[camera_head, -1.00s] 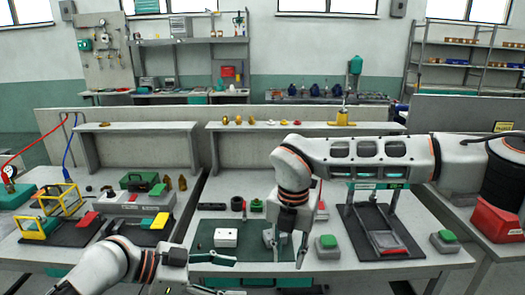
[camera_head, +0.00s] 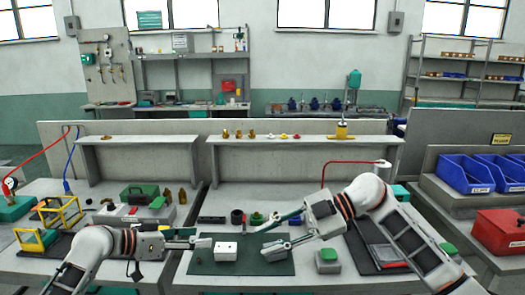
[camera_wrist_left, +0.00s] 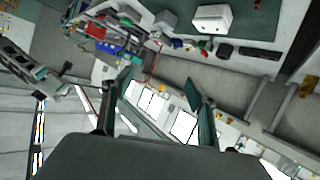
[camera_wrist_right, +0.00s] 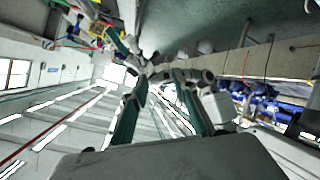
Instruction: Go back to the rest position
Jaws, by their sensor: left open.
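My left gripper (camera_head: 205,238) is open and empty, above the left edge of the dark green mat (camera_head: 236,268), its fingers pointing right. My right gripper (camera_head: 262,238) is open and empty over the mat's right part, its fingers pointing left. A white box (camera_head: 226,251) sits on the mat between and below the two grippers. It also shows in the left wrist view (camera_wrist_left: 211,18), beyond the open fingers (camera_wrist_left: 150,108). In the right wrist view the fingers (camera_wrist_right: 155,105) are spread with nothing between them.
A grey box with a green top (camera_head: 327,261) stands right of the mat. A yellow frame (camera_head: 60,212) and a green case (camera_head: 140,193) are on the left bench. Blue bins (camera_head: 465,174) and a red box (camera_head: 499,232) are at the right. A raised shelf (camera_head: 300,140) runs along the back.

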